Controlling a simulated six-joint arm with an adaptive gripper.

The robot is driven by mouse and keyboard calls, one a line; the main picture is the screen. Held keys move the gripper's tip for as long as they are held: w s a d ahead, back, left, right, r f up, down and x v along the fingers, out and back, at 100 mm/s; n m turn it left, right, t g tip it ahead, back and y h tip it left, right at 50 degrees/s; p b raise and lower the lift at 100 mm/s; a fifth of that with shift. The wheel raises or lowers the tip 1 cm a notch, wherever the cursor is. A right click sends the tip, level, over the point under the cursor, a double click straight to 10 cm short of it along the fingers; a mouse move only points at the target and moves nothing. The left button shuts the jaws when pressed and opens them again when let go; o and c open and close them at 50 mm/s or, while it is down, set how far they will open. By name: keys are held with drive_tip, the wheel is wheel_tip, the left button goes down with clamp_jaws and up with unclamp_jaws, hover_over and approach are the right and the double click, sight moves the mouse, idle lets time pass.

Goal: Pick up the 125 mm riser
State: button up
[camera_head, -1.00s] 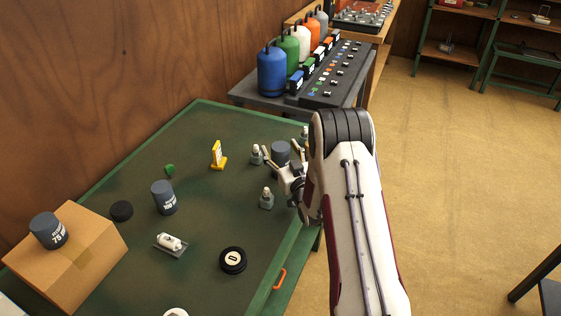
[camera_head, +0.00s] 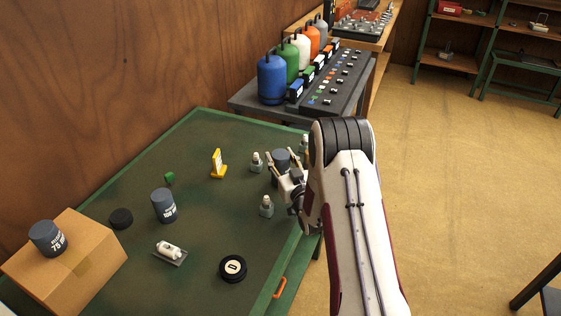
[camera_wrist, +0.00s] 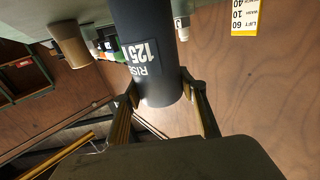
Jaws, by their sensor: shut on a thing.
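The 125 mm riser is a dark grey cylinder (camera_head: 281,159) at the right end of the green table. In the wrist view the riser (camera_wrist: 148,45) shows a white "RISE 125" label. My gripper (camera_head: 282,170) is shut on it, with one finger on each side in the wrist view (camera_wrist: 165,92). The riser's far end is cut off by the wrist view's edge. I cannot tell whether its base touches the table.
A yellow sign (camera_head: 218,164), a second riser (camera_head: 164,206) and a black disc (camera_head: 233,268) are further left. A third riser (camera_head: 47,238) sits on a cardboard box (camera_head: 88,262).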

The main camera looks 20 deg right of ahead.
drive_tip(key=shift+r, duration=5)
